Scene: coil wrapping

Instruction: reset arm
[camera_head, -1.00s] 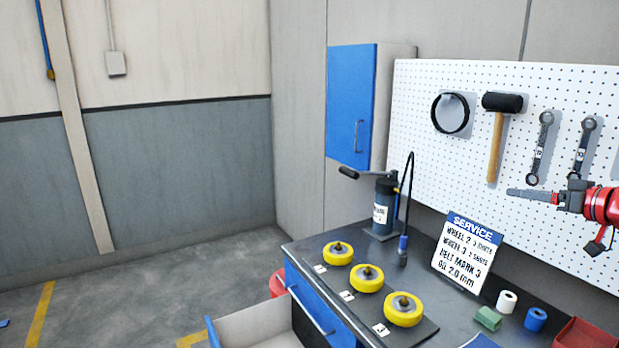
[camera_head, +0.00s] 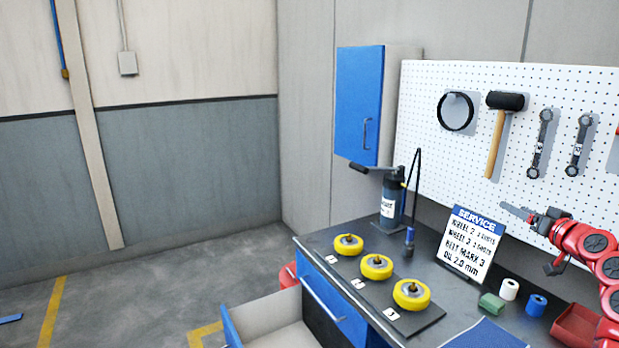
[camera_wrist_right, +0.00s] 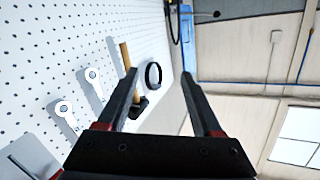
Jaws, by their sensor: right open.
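My right arm is red and comes in from the right edge of the head view. Its gripper (camera_head: 517,212) points left, in front of the white pegboard and above the workbench, to the right of the service sign's top. In the right wrist view the two dark fingers (camera_wrist_right: 160,85) are spread apart with nothing between them. The hammer, a black ring and wrenches on the pegboard show beyond and beside the fingers there. My left gripper is not in view.
The workbench (camera_head: 440,270) holds yellow wheels (camera_head: 376,266), a grease pump (camera_head: 392,195), the service sign (camera_head: 468,243), white and blue rolls, a green block and a red bin (camera_head: 577,325). An open drawer (camera_head: 270,317) juts out at front left. The pegboard (camera_head: 425,110) stands behind.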

